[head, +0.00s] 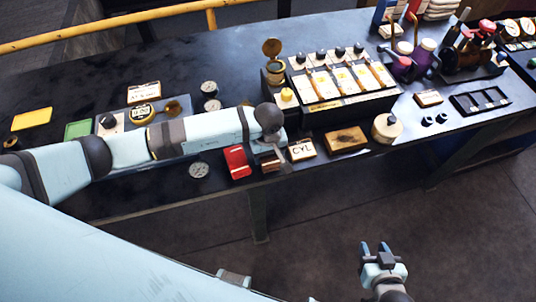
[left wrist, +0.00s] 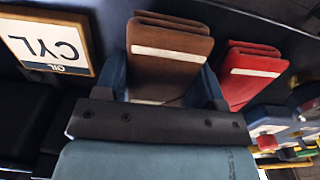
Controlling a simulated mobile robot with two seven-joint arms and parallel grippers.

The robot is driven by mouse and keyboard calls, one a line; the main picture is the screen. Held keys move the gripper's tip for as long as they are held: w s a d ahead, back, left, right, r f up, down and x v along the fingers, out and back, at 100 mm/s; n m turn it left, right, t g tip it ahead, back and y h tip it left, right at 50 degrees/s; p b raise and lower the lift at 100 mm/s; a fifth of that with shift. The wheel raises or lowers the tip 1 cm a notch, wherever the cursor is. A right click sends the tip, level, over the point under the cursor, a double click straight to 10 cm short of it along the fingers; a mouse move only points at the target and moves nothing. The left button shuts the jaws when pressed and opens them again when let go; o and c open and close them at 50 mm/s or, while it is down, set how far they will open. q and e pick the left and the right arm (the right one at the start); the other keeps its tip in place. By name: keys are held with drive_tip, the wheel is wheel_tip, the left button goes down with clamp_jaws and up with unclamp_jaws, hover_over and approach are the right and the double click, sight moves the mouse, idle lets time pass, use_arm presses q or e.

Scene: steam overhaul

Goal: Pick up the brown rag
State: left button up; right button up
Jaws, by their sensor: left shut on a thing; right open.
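The brown rag (left wrist: 169,62) is folded, with a pale band across it, and fills the space between the fingers of my left gripper (left wrist: 168,90) in the left wrist view. In the head view the brown rag (head: 269,162) shows only in part at the front edge of the bench, below my left gripper (head: 271,148), whose fingers are mostly hidden by the wrist. My left gripper is shut on the rag. I cannot tell whether the rag is clear of the bench. My right gripper (head: 376,249) is open and empty over the floor, in front of the bench.
A red rag (head: 237,162) lies close to the left of the brown one. A CYL oil card (head: 301,150) is close on its right, then a wooden block (head: 346,139) and a round tan pot (head: 386,128). A box with yellow cards (head: 340,90) stands behind.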

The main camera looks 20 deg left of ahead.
use_arm(q)
wheel_tip(320, 180, up, 19)
drive_tip(key=b, duration=0.3)
